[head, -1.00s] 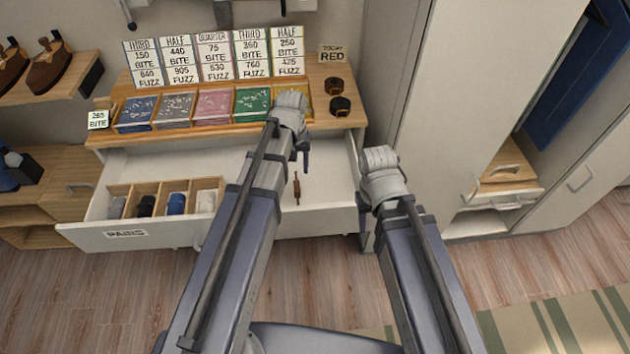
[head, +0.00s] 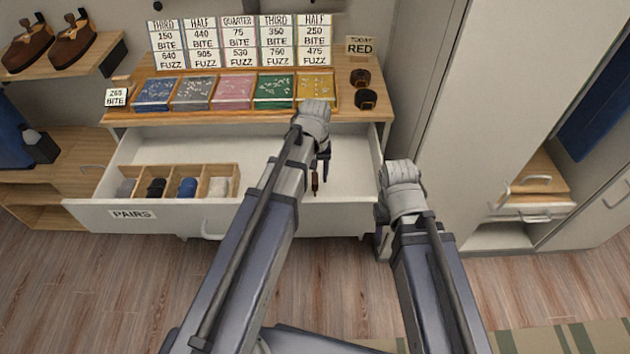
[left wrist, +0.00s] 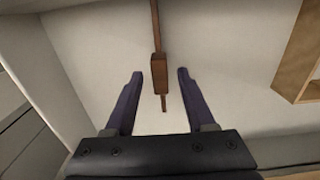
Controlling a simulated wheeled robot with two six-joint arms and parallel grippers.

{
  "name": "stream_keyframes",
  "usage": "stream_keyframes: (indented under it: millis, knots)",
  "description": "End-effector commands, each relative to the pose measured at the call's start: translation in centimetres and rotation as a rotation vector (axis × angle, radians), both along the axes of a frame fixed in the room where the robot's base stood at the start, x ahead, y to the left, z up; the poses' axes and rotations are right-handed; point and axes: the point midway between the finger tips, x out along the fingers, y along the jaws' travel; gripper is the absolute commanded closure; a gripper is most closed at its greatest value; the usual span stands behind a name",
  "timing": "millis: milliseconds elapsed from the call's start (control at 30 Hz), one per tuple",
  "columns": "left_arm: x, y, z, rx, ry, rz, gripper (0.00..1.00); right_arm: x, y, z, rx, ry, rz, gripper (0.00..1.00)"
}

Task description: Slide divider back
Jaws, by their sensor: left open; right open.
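A narrow dark brown piece (head: 315,184), which looks like the divider, lies in the right part of the open white drawer (head: 345,190). In the left wrist view it is a thin strip with a thicker block (left wrist: 159,68) and a short stub. My left gripper (head: 323,172) points down into the drawer. Its open fingers (left wrist: 159,74) stand on either side of the block, with a gap visible each side; I cannot tell their height above it. My right gripper (head: 383,238) hangs at the drawer's right front corner, its fingers barely visible.
A wooden compartment tray (head: 170,168) with rolled items sits in the drawer's left part and shows in the left wrist view (left wrist: 290,88). Above are colored trays (head: 235,91), price cards (head: 240,41) and two dark rolls (head: 365,98). A tall cabinet (head: 455,130) stands right.

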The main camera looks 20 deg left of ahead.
Motion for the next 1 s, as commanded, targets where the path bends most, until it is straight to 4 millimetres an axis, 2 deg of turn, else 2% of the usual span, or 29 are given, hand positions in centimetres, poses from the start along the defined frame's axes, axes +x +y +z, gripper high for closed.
stream_keyframes:
  millis: [267, 767, 1000]
  knots:
    - [0.0, 0.0, -0.16, 0.0, 0.0, 0.0, 0.45, 0.0, 0.0, -0.16, 0.0, 0.0, 0.0, 0.5]
    - [0.0, 0.0, -0.16, 0.0, 0.0, 0.0, 1.0, 0.0, 0.0, -0.16, 0.0, 0.0, 0.0, 0.5]
    - [0.0, 0.0, -0.17, 0.0, 0.0, 0.0, 1.0, 0.0, 0.0, -0.17, 0.0, 0.0, 0.0, 0.5]
